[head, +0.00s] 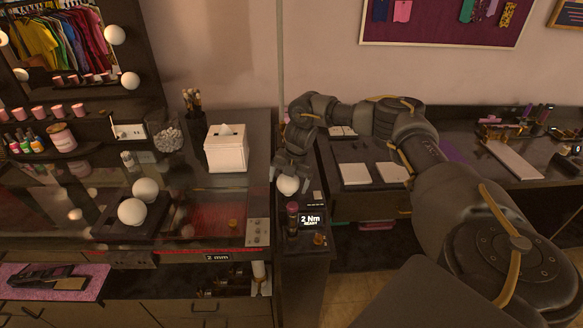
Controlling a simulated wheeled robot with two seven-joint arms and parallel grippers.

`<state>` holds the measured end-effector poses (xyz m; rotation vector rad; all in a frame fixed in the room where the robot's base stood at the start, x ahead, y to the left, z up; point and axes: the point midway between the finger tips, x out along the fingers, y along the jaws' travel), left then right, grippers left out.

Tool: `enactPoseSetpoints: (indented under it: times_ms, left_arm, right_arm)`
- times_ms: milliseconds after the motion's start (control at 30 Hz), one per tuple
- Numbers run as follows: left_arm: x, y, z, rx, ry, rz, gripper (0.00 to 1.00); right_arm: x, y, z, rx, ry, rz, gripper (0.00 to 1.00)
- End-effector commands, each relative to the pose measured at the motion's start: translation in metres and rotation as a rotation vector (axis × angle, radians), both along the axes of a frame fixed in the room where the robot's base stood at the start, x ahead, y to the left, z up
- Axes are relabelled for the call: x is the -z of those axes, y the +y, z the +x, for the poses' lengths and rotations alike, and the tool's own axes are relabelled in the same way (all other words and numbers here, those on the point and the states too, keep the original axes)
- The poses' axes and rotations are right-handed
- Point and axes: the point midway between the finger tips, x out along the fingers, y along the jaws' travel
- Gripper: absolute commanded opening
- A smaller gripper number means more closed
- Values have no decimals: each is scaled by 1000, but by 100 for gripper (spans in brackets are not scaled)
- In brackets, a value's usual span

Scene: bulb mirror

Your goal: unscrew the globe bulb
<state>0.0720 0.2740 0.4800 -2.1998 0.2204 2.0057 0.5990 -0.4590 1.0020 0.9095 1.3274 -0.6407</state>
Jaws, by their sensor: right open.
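A white globe bulb (288,186) sits on the narrow dark pedestal between the two counters, behind a small display (310,220) that reads "2 Nm" with "READY" under it. My right gripper (290,181) points down over this bulb, with its open fingers at the bulb's sides. I cannot tell whether they touch it, and the bulb's base is hidden. More globe bulbs are on the mirror frame, such as an upper one (115,35) and a lower one (130,81). Two loose-looking white globes (145,190) (132,211) rest on a dark tray at the left. My left gripper is not in view.
A white tissue box (227,150) and a jar of pale beads (167,136) stand on the left counter. Pink cups and bottles line the shelf by the mirror. White cards (354,174) lie on the right counter behind my right arm. A pink mat (88,272) is at front left.

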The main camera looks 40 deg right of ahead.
Motion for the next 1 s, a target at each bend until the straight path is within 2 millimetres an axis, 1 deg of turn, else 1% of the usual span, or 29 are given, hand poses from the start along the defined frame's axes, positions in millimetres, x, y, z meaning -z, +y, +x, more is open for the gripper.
enactPoseSetpoints:
  times_ms: [33, 100, 233, 567, 900, 933, 967, 1000]
  left_arm:
    - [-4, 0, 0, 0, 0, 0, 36]
    - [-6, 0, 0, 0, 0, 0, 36]
    - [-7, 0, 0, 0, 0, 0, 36]
    - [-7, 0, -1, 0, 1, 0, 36]
    - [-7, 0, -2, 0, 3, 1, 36]
    - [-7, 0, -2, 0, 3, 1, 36]
    - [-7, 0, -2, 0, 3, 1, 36]
    - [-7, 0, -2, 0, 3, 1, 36]
  right_arm:
    - [5, 1, 1, 1, 4, 0, 94]
    - [13, 2, 2, 1, 2, 0, 94]
    - [22, 3, 4, 0, 1, 0, 94]
    - [25, 4, 5, -1, 0, 0, 94]
    - [25, 3, 5, -1, 0, 0, 49]
    - [25, 3, 5, -1, 0, 0, 47]
    - [25, 3, 5, -1, 0, 0, 67]
    - [25, 3, 5, -1, 0, 0, 62]
